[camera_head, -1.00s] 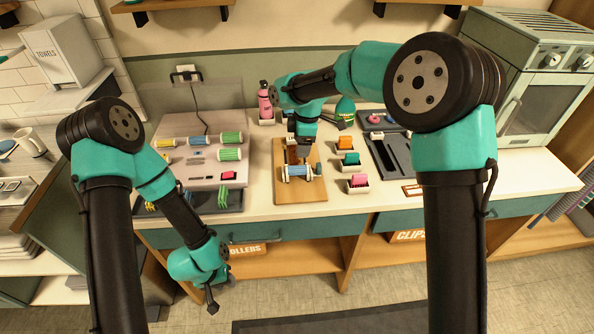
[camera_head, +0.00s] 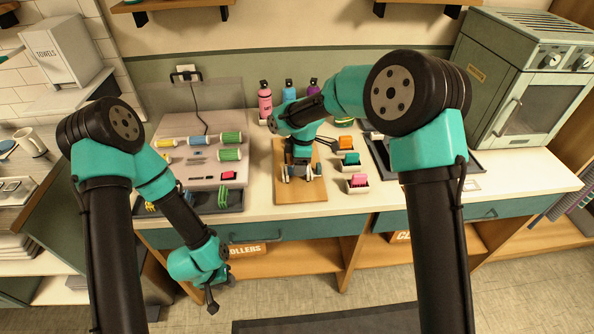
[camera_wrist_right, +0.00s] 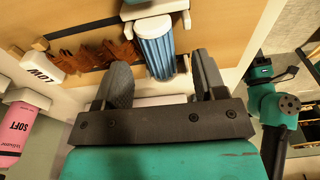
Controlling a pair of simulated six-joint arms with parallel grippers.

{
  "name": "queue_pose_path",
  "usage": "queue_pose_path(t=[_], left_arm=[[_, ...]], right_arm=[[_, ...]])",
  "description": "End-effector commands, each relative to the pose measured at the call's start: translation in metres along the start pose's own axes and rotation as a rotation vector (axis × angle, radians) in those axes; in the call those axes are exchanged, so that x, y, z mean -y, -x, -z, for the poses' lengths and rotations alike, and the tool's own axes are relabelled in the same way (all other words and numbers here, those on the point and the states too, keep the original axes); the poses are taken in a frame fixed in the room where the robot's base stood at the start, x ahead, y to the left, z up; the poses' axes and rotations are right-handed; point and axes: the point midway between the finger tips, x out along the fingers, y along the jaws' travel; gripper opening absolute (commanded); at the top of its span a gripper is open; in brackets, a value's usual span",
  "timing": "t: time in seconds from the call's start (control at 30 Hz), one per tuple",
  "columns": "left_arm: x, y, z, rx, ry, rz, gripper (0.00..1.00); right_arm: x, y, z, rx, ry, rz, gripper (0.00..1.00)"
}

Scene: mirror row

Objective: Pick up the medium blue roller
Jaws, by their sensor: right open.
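The blue roller (camera_wrist_right: 156,50) shows in the right wrist view as a ribbed blue cylinder with a pale end, by the wooden board (camera_head: 281,148). My right gripper (camera_wrist_right: 163,80) is open, with one finger on each side of the roller's near end; contact cannot be told. In the head view my right gripper (camera_head: 300,174) is low over the front of the board and hides most of that roller. More blue rollers (camera_head: 198,140) lie on the pale heater unit. My left gripper (camera_head: 212,302) hangs low in front of the counter; its jaws are too small to read.
The heater unit (camera_head: 180,178) at left also holds yellow and green rollers. Clip bins (camera_head: 357,187) stand right of the board. Pink (camera_head: 265,103), blue and purple bottles stand behind. A white LOW block (camera_wrist_right: 42,66) and brown hair are near the gripper.

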Motion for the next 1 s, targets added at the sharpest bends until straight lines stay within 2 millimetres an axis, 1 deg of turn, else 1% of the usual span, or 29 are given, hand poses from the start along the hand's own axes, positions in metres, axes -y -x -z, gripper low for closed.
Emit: queue_pose_path(t=[0.03,0.2,0.7,0.77,1.0], left_arm=[[0.000,0.000,0.000,0.000,0.000,0.000,0.35],[0.000,0.000,0.000,0.000,0.000,0.000,0.35],[0.000,0.000,0.000,0.000,0.000,0.000,0.35],[0.000,0.000,0.000,0.000,0.000,0.000,0.35],[0.000,0.000,0.000,0.000,0.000,0.000,0.35]], right_arm=[[0.000,-0.009,0.000,0.001,0.000,0.004,0.65],[0.000,-0.026,0.000,0.000,0.000,0.002,0.65],[0.000,-0.027,0.000,-0.001,0.000,0.000,0.65],[0.000,-0.027,0.000,-0.001,0.000,0.000,0.61],[0.000,-0.027,0.000,0.000,0.000,0.000,0.38]])
